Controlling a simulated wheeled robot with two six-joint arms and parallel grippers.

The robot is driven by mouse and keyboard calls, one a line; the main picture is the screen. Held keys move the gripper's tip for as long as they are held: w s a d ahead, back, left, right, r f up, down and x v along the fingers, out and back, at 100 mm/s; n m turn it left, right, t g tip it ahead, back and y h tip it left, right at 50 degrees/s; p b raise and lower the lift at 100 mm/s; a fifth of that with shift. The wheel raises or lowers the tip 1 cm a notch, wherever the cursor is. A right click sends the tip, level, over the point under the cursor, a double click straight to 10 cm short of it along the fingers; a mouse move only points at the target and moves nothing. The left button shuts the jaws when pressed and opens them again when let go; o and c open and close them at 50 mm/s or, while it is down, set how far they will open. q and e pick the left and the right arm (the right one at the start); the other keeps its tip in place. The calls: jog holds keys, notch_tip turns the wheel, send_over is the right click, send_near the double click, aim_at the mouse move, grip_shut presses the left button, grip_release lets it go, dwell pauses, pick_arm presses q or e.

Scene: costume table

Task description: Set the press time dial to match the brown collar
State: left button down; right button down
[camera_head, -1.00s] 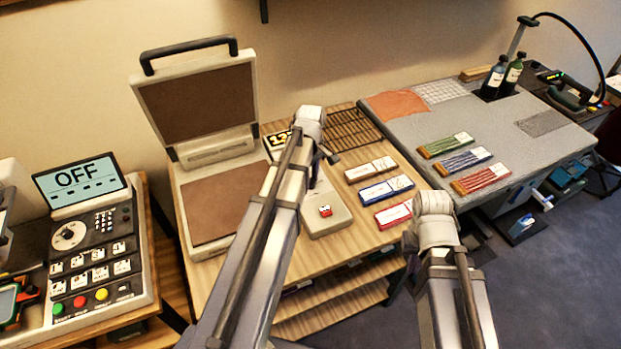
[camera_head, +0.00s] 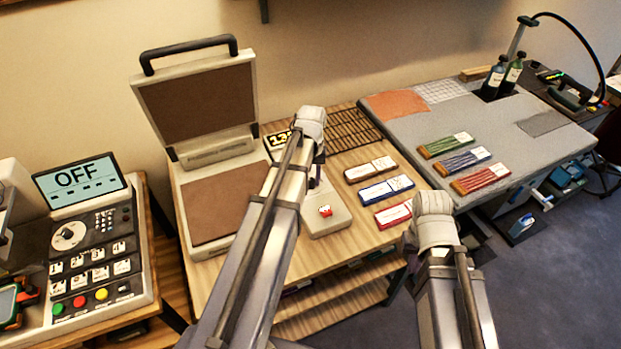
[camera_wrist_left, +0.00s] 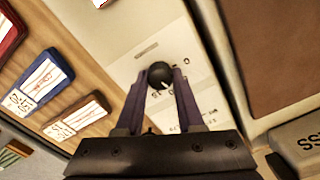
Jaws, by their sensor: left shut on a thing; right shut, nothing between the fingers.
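The press (camera_head: 215,200) stands open, its brown lid pad raised. In the head view my arm hides the dial. A brown-edged card (camera_head: 370,169) with a white label lies right of the press; it also shows in the left wrist view (camera_wrist_left: 78,116).
Blue (camera_head: 386,189) and red (camera_head: 393,214) labelled cards lie beside the brown one. A dark rack (camera_head: 350,128) is behind them. A control box (camera_head: 95,255) with an OFF screen stands at left. A grey table (camera_head: 430,110) with several coloured bundles is at right.

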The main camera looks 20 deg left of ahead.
aim_at(311, 181)
pick_arm(q)
jog(key=m, duration=0.5)
jog(key=shift+m, duration=0.3)
jog(key=m, duration=0.5)
jog(key=shift+m, duration=0.5)
jog(key=c, duration=0.5)
grip_release()
jog(key=shift+r, duration=0.1)
notch_tip(311, 181, up, 8)
jog(key=p, duration=0.8)
jog(key=shift+f, duration=0.2)
